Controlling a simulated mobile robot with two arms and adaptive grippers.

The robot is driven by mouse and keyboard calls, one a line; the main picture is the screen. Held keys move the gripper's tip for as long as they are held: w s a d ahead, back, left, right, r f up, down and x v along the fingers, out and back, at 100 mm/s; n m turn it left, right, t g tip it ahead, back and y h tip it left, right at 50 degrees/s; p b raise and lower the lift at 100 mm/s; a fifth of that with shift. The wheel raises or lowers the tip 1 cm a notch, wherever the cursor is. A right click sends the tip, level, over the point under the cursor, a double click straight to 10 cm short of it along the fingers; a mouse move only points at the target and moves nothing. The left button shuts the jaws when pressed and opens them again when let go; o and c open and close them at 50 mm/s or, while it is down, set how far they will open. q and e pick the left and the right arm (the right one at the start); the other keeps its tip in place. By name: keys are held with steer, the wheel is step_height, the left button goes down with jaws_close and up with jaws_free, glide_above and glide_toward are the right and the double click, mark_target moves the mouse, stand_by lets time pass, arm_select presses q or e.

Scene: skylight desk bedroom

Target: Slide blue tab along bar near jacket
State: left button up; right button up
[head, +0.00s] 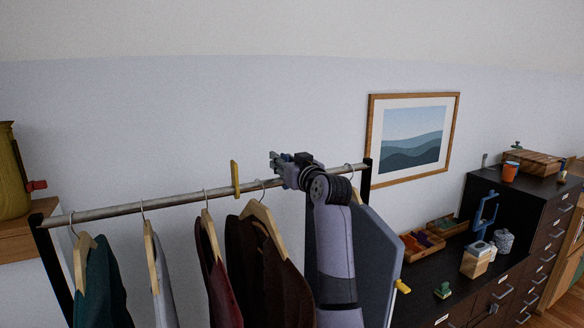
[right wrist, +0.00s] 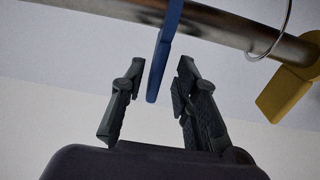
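The blue tab (right wrist: 161,65) hangs on the metal bar (right wrist: 225,28) in the right wrist view. Its lower end lies between the two fingers of my right gripper (right wrist: 159,78), with visible gaps on both sides. The right gripper is open. In the head view my right gripper (head: 277,162) is at the bar (head: 150,203), right of the yellow tab, and mostly hides the blue tab. A dark brown jacket (head: 246,262) hangs from a wooden hanger just below and left of the gripper. My left gripper is not in view.
A yellow tab (head: 235,178) stands on the bar; a hanger hook (right wrist: 278,40) lies between the tabs. Green (head: 104,285), pale grey, maroon (head: 222,280) and blue-grey (head: 370,255) garments hang along the rail. A dark cabinet (head: 425,290) with small items stands at right.

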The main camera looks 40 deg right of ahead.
steer(key=v, duration=1.1)
steer(key=shift+s, duration=0.2)
